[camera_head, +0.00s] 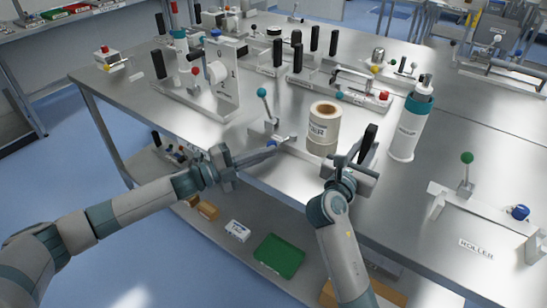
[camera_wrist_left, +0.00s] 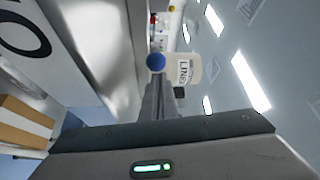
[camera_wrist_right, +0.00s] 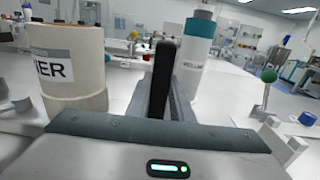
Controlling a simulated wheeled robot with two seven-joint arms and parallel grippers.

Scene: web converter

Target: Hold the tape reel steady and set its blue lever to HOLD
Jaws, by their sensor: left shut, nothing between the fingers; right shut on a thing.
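A cream roll labelled LINER (camera_head: 323,130) stands on the steel bench; I cannot tell whether it is the tape reel. A blue ball-ended lever (camera_head: 271,143) is at the bench's near edge, left of the roll. My left gripper (camera_head: 262,149) is shut and empty, its tips right at the blue ball, which shows beyond them in the left wrist view (camera_wrist_left: 156,62); contact is unclear. My right gripper (camera_head: 360,158) is shut on an upright black handle (camera_head: 369,140), right of the roll, also seen in the right wrist view (camera_wrist_right: 163,72). No HOLD mark is readable.
A teal-topped bottle (camera_head: 410,120) stands right of the black handle. A teal-balled lever (camera_head: 263,95) rises behind the blue one. A green-balled fixture (camera_head: 466,160) is at right.

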